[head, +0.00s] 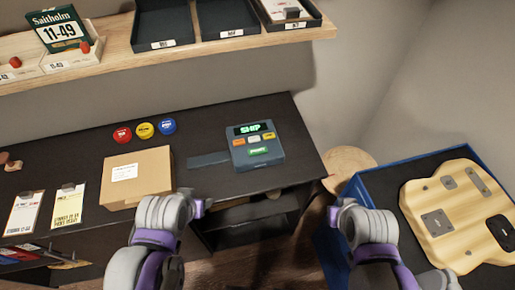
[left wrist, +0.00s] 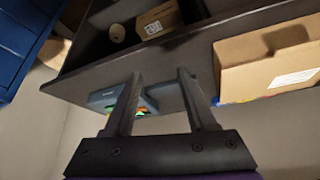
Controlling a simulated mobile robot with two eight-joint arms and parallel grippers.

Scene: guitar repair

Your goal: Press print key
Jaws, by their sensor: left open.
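The grey label machine (head: 254,158) stands on the dark desk, with a lit green display (head: 254,128) that seems to read "SHIP". Its front has small orange, white and yellow keys in a row and a wider green key (head: 258,151) below them, whose lettering is too small to read surely. My left gripper (head: 200,206) is near the desk's front edge, apart from the machine. In the left wrist view it is open and empty (left wrist: 159,73), with the machine (left wrist: 103,97) partly hidden behind its fingers. My right gripper (head: 334,214) is low, right of the desk; its fingers are unclear.
A blue-edged workbench (head: 400,166) with a wooden guitar body (head: 455,200) is at right. A shelf (head: 180,45) with trays runs above.

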